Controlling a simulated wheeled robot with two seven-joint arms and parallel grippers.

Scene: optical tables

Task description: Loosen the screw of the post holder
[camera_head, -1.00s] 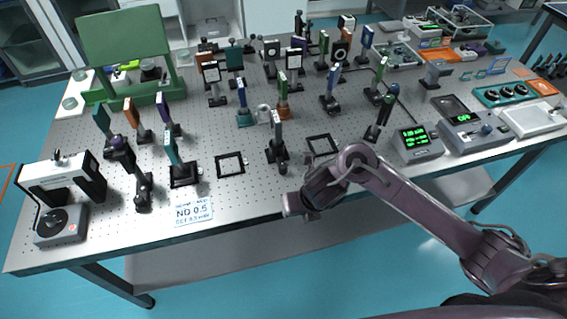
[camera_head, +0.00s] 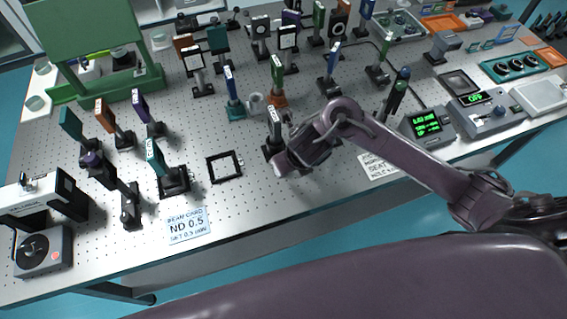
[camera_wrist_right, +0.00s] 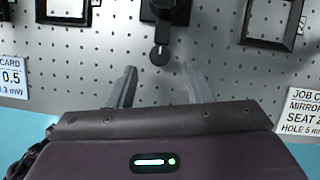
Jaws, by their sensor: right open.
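A post holder on a black base (camera_head: 272,152) stands on the optical table, with a slim grey mount (camera_head: 274,122) upright on it. In the right wrist view its black base (camera_wrist_right: 165,12) is at the top centre, and a round dark screw knob (camera_wrist_right: 160,55) sticks out toward me. My right gripper (camera_wrist_right: 158,78) is open and empty. Its two fingers point at the knob, one to each side and a little short of it. In the head view my right gripper (camera_head: 284,163) is low beside the post holder and partly covers its base. My left gripper is not in view.
A flat black frame (camera_head: 224,166) lies left of the post holder; another (camera_wrist_right: 270,22) lies to its right. Several mounted optics stand behind. A beam card (camera_head: 187,225) and a job card (camera_head: 378,165) lie near the front. Bare perforated tabletop lies between.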

